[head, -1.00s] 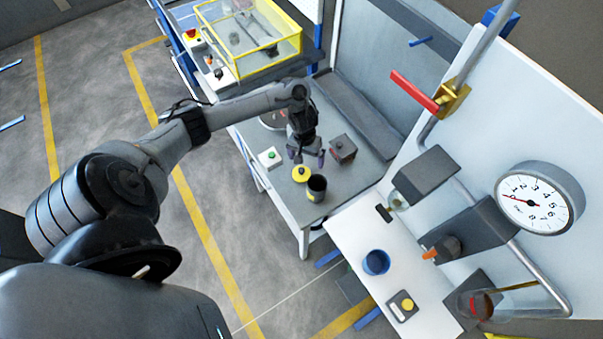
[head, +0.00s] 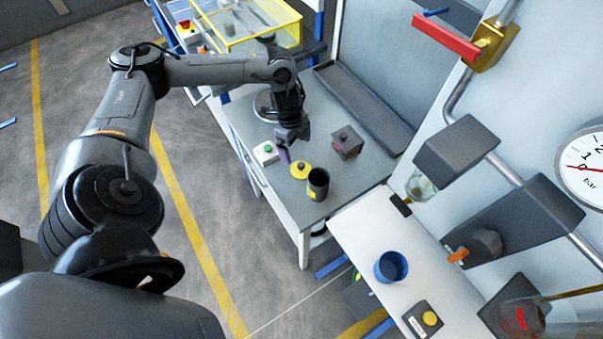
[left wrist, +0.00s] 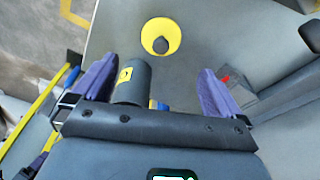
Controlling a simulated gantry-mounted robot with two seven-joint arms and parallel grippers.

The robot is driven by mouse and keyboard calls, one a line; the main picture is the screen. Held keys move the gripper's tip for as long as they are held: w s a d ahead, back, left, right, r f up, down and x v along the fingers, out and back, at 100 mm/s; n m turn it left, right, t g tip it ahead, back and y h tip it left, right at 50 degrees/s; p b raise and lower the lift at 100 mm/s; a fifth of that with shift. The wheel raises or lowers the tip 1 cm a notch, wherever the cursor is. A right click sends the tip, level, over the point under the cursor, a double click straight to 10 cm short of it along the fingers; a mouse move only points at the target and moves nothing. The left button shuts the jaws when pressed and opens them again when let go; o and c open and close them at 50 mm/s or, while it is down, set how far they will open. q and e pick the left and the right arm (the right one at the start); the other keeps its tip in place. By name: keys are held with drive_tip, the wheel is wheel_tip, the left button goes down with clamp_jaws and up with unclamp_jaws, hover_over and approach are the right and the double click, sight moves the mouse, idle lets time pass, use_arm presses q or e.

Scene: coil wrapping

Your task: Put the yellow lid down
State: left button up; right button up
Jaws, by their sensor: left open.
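The yellow lid (head: 299,170), a round disc with a dark knob, lies on the grey table top, beside a dark cylindrical can (head: 318,185) with a yellow label. The can stands upright with its open top showing. My left gripper (head: 284,150) is open and empty, a little above and to the left of the lid in the head view. In the left wrist view the lid (left wrist: 161,36) shows beyond the purple fingertips (left wrist: 158,66), apart from them. The can (left wrist: 133,82) shows there near the left finger. My right gripper is in neither view.
A white box with a green button (head: 266,152) stands left of the lid, and a dark box (head: 346,142) stands to its right. A white bench (head: 368,222) with a blue cup (head: 391,267) lies at the front right. The table (head: 375,165) is bare beyond the dark box.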

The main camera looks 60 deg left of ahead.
sight(301, 164)
use_arm(q)
drive_tip(key=shift+w+d+f, duration=0.15)
drive_tip(key=shift+d+f, duration=0.1)
drive_tip(key=shift+f, duration=1.45)
drive_tip(key=shift+w+d+f, duration=0.15)
drive_tip(key=shift+d+f, duration=0.1)
drive_tip(key=shift+f, duration=1.5)
drive_tip(key=shift+w+d+f, duration=0.15)
drive_tip(key=shift+d+f, duration=0.1)
drive_tip(key=shift+f, duration=1.45)
drive_tip(key=c, duration=1.1)
drive_tip(key=shift+r, duration=0.15)
